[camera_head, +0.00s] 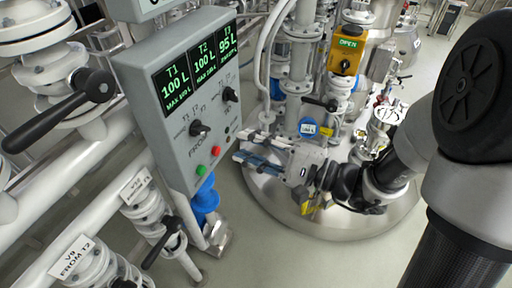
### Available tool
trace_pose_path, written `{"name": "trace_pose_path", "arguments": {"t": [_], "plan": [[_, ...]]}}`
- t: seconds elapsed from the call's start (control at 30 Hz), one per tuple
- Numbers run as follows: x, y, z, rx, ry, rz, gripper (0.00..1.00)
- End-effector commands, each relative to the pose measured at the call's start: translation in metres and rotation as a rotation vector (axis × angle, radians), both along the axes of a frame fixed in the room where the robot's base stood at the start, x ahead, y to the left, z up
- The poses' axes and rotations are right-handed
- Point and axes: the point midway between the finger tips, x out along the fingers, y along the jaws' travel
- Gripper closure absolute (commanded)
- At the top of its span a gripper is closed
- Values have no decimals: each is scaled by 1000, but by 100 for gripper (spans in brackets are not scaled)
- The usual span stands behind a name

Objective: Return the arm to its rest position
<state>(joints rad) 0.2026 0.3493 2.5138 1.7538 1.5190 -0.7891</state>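My gripper (246,147) is at the middle of the view, reaching left from my arm, which comes in from the right. Its two fingers are apart with nothing visible between them. The fingertips are close to the right side of the grey control panel (150,75) in the picture. Whether they touch it I cannot tell. The panel screens read T1 100 L, T2 100 L and T3 95 L. Below them are two black knobs (199,129), a red button (216,150) and a green button (201,170).
White pipes with a black-handled valve (60,110) fill the left side. A valve labelled V9 FROM T2 (75,258) is at lower left. Behind my gripper stand vertical pipes and a yellow box reading OPEN (346,50), above a round metal base (350,225). Grey floor shows at lower middle.

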Motion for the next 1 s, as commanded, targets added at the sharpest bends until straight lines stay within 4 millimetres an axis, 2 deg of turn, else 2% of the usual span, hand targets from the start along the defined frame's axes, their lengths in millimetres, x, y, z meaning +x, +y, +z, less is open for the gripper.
{"name": "trace_pose_path", "arguments": {"t": [0.2, 0.73, 0.87, 1.0], "plan": [[-5, -12, 0, 0, 0, -1, 70], [-10, -9, 1, -10, -2, 20, 70], [-41, 6, 7, -94, -11, 144, 70], [-106, 16, 2, -329, -27, 369, 70]]}}
